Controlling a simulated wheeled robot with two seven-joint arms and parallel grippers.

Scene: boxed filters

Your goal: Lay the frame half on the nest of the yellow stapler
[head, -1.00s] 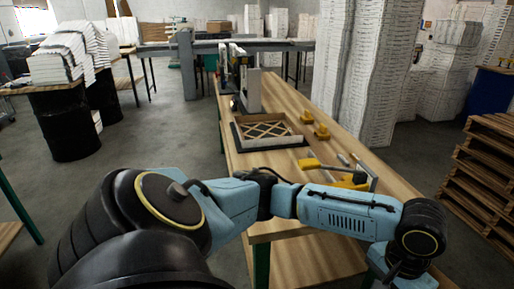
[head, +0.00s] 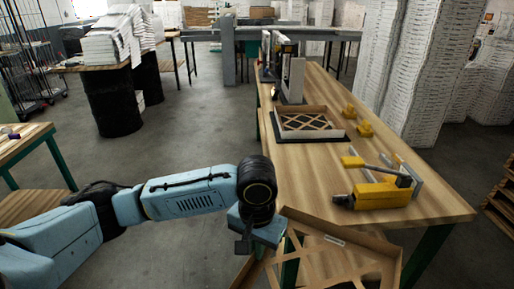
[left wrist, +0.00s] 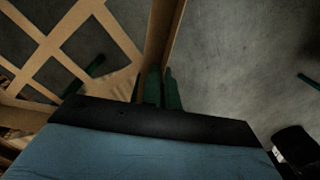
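My left gripper (left wrist: 158,90) is closed on the thin side wall of a tan frame half (head: 340,254) with an open lattice. The frame half hangs tilted beside the table's near end, and its lattice (left wrist: 95,28) fills the left of the left wrist view. Another lattice frame (head: 306,112) lies on a dark flat base (head: 312,139) on the table, at the foot of a grey upright machine (head: 293,80). My right gripper is out of view.
On the long wooden table (head: 326,176), a yellow tool with a dark nose (head: 381,196) lies near the front right. Small yellow blocks (head: 364,128) sit farther back. Tall white stacks (head: 395,60) stand right of the table. The near-left tabletop is clear.

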